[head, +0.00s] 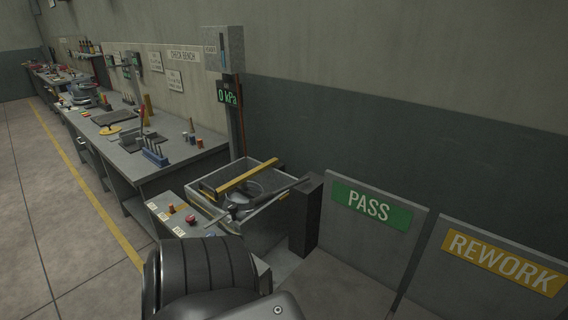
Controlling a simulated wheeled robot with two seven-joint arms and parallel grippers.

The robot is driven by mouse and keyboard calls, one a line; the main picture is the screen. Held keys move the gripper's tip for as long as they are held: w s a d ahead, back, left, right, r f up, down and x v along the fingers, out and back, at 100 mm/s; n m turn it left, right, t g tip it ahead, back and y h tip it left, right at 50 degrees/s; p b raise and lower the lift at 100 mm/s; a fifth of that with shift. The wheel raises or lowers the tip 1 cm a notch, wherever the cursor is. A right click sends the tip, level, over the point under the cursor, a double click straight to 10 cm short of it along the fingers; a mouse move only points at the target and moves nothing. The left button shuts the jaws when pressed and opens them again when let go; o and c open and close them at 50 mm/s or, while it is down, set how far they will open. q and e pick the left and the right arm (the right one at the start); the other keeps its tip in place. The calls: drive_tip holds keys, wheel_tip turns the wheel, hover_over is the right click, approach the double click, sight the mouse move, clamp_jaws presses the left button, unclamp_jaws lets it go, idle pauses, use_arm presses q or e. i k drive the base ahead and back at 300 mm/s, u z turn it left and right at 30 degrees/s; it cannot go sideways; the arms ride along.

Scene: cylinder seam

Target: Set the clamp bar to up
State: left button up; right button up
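An open grey test tank (270,213) stands right of centre in the head view, with a round dark item (240,187) partly visible inside. A yellow bar (248,177) lies low across its top, nearly level. A dark grey bar (272,197) also runs low over the tank's near side, toward a black post (305,216) at its right. I cannot tell for sure which of the two is the clamp bar; neither stands raised. Neither gripper can be made out; a black ridged part of my own body covers the bottom centre.
A control panel (180,212) with red buttons adjoins the tank's left side. A gauge display (229,91) reading 0 kPa is on a pole behind. PASS (371,207) and REWORK (503,262) panels stand at right. A long workbench (170,175) runs back left; the floor beside it is clear.

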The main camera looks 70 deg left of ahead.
sight(240, 183)
drive_tip(key=z, duration=1.55)
drive_tip(key=k, duration=2.95)
drive_tip(key=u, duration=2.4)
